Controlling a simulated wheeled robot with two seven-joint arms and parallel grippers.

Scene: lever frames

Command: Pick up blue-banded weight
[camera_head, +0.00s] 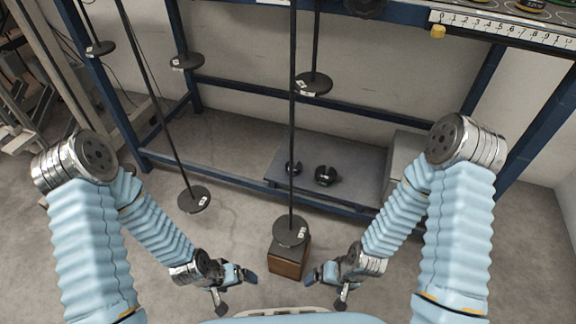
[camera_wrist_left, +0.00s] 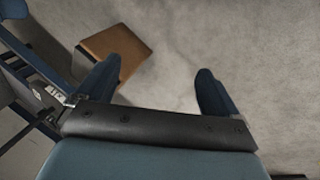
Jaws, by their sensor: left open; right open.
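I cannot make out a weight with a blue band in either view. In the head view, several round banded discs (camera_head: 533,5) are cut off by the top right edge, and the bands I can see look green and yellow. My left gripper (camera_head: 240,277) is low in front of me, left of a brown wooden block (camera_head: 287,264). In the left wrist view its two fingers (camera_wrist_left: 155,88) are apart with nothing between them, and the block (camera_wrist_left: 115,52) lies beyond the left finger. My right gripper (camera_head: 318,277) is right of the block, open and empty.
A rod hanger with a black disc (camera_head: 290,231) hangs over the block. Several other disc hangers (camera_head: 194,199) hang from the blue frame (camera_head: 270,93). Two black round things (camera_head: 326,175) lie on a low grey shelf (camera_head: 345,190). A white ruler (camera_head: 500,27) edges the upper bench.

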